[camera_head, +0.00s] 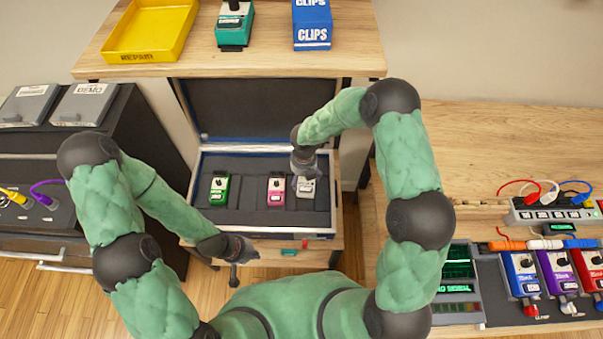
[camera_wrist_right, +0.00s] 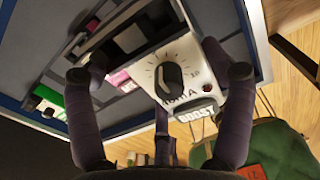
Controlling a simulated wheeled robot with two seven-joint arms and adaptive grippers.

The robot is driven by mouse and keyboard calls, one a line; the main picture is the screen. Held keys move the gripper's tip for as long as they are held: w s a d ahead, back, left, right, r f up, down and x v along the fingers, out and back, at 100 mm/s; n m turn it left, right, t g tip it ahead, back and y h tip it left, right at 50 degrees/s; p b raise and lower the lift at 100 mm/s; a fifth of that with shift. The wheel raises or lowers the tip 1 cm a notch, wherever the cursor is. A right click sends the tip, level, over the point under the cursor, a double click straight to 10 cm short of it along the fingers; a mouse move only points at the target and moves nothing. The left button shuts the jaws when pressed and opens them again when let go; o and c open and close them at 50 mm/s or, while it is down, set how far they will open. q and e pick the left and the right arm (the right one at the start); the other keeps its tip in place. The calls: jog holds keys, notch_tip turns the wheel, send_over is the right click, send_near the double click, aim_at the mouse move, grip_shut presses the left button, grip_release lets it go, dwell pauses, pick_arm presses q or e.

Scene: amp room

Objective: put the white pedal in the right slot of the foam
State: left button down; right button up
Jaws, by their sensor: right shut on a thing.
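The white pedal (camera_head: 306,188) is under my right gripper (camera_head: 304,170), at the right part of the open case's dark foam (camera_head: 246,215). In the right wrist view the white pedal (camera_wrist_right: 192,72) shows a black knob and a BOOST label. It sits between the fingers of my right gripper (camera_wrist_right: 160,85), which is shut on it. I cannot tell whether its underside is down in the right slot or above it. A pink pedal (camera_head: 276,188) stands in the foam just left of it, and a green pedal (camera_head: 219,188) further left. My left gripper (camera_head: 236,257) hangs empty in front of the case; its opening is unclear.
The case's raised lid (camera_head: 262,108) stands behind the foam. A shelf above holds a yellow tray (camera_head: 150,30), a teal pedal (camera_head: 234,25) and a blue CLIPS box (camera_head: 312,22). A bench at right carries cables, a meter (camera_head: 458,270) and several pedals.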

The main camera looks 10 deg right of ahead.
aim_at(302, 184)
jog(key=shift+w+a+f+n, duration=0.15)
jog(key=shift+w+f+n, duration=0.1)
jog(key=shift+f+n, duration=0.2)
notch_tip(302, 184, down, 4)
jog(key=b, duration=0.4)
jog(key=shift+f+b, duration=0.25)
jog(key=shift+b, duration=0.15)
jog(key=shift+f+b, duration=0.55)
jog(key=shift+f, duration=0.55)
jog(key=shift+p, duration=0.45)
jog(key=shift+f, duration=0.55)
dwell(0.4)
jog(key=shift+f, duration=0.3)
dwell(0.4)
jog(key=shift+s+f, duration=0.15)
jog(key=shift+s, duration=0.05)
dwell(0.6)
